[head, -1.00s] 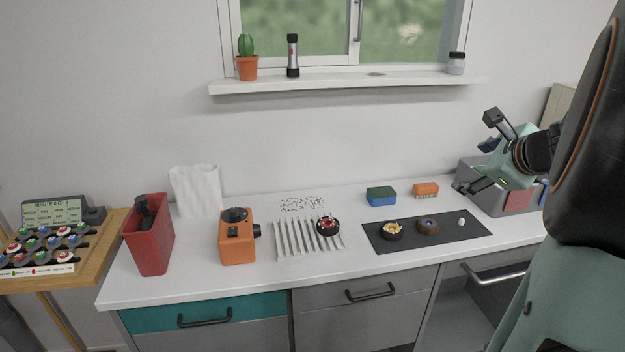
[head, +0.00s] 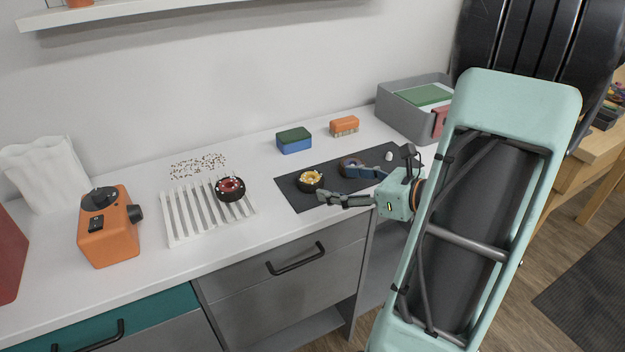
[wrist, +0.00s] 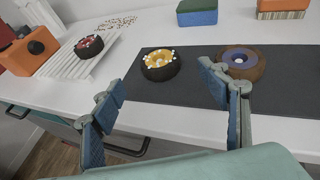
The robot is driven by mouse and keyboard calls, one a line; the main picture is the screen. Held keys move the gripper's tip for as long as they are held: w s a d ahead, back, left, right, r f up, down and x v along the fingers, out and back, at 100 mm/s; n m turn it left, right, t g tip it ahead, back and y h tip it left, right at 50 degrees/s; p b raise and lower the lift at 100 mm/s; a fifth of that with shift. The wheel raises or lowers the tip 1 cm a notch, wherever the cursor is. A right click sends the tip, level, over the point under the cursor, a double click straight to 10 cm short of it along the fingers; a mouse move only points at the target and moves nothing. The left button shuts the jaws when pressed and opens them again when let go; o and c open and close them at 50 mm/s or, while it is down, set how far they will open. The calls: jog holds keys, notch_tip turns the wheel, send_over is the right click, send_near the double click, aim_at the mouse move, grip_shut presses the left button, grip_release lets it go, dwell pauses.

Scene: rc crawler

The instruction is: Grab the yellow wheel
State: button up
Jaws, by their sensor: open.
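The yellow wheel (head: 310,180), a black tyre with a yellow hub and small white dots, lies on the dark mat (head: 298,202) near its left end. It also shows in the wrist view (wrist: 160,64), ahead of and between my fingers. My gripper (head: 348,186) is open and empty, just right of the yellow wheel in the head view and apart from it. In the wrist view my gripper (wrist: 160,95) has its two blue-padded fingers spread wide, on the near side of the wheel.
A brown wheel with a purple-grey hub (wrist: 243,62) lies right of the yellow wheel, close behind my right finger. A red-hubbed wheel (head: 230,188) sits on the white slatted rack (head: 182,224). A green-blue sponge (head: 294,141) and orange brush (head: 344,126) stand behind the mat.

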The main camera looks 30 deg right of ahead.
aim_at(307, 177)
jog(key=b+x, duration=0.1)
jog(key=x, duration=0.8)
jog(key=shift+w, duration=0.2)
jog(key=shift+r, duration=0.1)
jog(key=shift+c, duration=0.3)
jog(key=c, duration=1.2)
